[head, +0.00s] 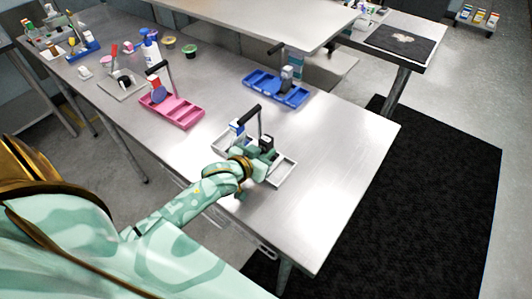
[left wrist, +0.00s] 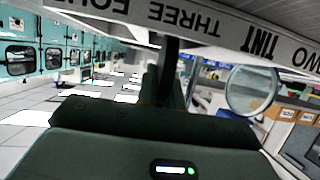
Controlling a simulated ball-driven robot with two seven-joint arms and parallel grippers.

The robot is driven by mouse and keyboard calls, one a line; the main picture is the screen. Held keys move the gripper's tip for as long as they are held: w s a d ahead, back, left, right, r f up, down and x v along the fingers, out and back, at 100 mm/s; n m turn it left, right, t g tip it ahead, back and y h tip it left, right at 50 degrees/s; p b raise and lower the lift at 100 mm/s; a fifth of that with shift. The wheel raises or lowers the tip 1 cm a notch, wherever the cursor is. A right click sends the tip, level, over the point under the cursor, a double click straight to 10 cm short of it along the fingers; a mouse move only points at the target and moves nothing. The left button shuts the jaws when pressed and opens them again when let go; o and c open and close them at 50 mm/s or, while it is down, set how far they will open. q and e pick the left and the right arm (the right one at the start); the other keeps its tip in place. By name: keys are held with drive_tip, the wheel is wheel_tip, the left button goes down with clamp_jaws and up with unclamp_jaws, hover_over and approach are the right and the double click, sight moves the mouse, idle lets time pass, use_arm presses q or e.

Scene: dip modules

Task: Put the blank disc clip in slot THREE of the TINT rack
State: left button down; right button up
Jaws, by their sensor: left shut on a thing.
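The white rack (head: 283,173) stands near the front of the steel table, with a black handle rising from it. Its edge shows upside down in the left wrist view with the words TWO, TINT and THREE (left wrist: 197,19). My left gripper (head: 262,155) is over this rack and shut on a dark clip (head: 267,142), mostly hidden by the fingers. I cannot tell whether it is the blank one, or whether it is seated in a slot. A clear round disc (left wrist: 252,92) shows right of the gripper in the left wrist view; its holder is unclear. My right gripper is out of view.
A pink rack (head: 182,112) stands to the left and a blue rack (head: 262,84) behind, both with handles and upright pieces. A bottle (head: 150,52) and small tubs are farther back left. The table's right side is clear.

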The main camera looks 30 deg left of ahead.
use_arm(q)
drive_tip(key=c, duration=1.5)
unclamp_jaws()
drive_tip(key=shift+r, duration=0.15)
drive_tip(key=p+v, duration=0.2)
drive_tip(key=v, duration=1)
drive_tip(key=shift+s, duration=0.1)
